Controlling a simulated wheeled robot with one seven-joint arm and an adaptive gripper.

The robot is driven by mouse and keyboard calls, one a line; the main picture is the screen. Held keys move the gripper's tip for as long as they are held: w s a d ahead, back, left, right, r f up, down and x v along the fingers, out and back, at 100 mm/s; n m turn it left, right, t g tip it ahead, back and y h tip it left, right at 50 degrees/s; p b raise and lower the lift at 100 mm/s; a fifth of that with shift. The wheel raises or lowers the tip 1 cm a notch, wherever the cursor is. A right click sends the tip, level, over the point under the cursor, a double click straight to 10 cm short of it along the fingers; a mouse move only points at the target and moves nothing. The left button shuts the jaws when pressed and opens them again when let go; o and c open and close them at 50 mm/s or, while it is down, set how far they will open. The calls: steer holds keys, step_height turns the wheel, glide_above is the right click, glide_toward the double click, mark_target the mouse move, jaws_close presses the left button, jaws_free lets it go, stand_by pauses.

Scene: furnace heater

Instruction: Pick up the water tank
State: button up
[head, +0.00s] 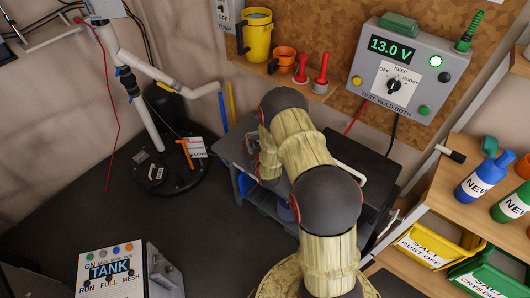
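A grey-white box with a sign reading TANK (112,268) stands at the lower left of the head view, with small coloured buttons on its top panel. A black round lidded vessel (165,170) with a white pipe rising from it stands on the dark floor at the left. I cannot tell which of these, if either, is the water tank. My arm reaches up the middle of the view and bends down over a grey cart (236,152). My gripper is hidden behind my arm, so its fingers and anything in them do not show.
A grey control box (413,70) reading 13.0 V hangs at the upper right. Bottles (483,176) and a yellow bin (435,243) fill the right rack. Dark floor (215,235) is clear at left centre.

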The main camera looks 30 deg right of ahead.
steer(key=shift+r, duration=0.1)
steer(key=shift+c, duration=0.4)
jaws_close()
stand_by(0.6)
steer(key=shift+r, duration=0.1)
